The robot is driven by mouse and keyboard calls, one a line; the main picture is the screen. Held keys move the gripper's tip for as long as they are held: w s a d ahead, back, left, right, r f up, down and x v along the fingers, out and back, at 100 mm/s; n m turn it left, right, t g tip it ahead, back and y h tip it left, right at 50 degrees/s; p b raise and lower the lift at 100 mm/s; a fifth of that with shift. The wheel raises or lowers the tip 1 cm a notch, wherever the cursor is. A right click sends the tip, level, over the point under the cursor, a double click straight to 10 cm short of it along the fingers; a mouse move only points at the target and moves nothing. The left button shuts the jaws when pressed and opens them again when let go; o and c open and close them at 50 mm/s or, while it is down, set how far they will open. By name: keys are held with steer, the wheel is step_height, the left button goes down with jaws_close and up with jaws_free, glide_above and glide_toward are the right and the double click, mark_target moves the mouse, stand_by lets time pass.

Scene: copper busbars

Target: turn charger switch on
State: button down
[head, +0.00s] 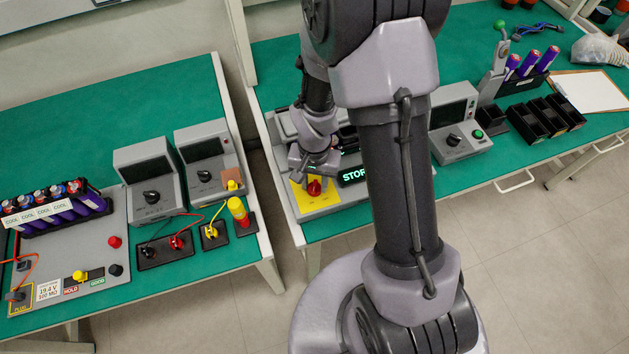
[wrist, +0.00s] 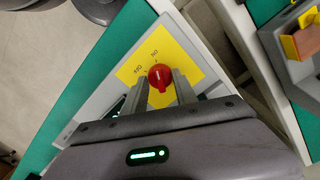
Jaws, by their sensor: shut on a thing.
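The charger switch is a red knob (head: 314,188) on a yellow plate (head: 303,200) on the front of the grey charger (head: 326,204). In the wrist view the red knob (wrist: 160,76) sits between my two fingertips, and the yellow plate (wrist: 187,58) shows the words ON and OFF beside it. I cannot clearly tell which word the knob points to. My gripper (head: 313,165) reaches down to the knob and is shut on it; the wrist view shows my gripper (wrist: 161,89) closely. A dark display (head: 353,175) beside the plate shows green letters reading STOP, partly hidden by my arm.
Grey meter boxes (head: 150,180) and a battery tray (head: 50,212) stand on the left bench. A grey box with a green button (head: 478,134) and black bins (head: 546,117) stand right of my arm. A gap separates the benches.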

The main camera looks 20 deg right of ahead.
mark_target(315, 185)
steer(key=c, duration=1)
jaws_free()
steer(key=shift+o, duration=0.2)
step_height(315, 185, up, 17)
steer(key=p, duration=0.6)
steer(key=shift+r+p, duration=0.2)
steer(key=shift+p, duration=0.15)
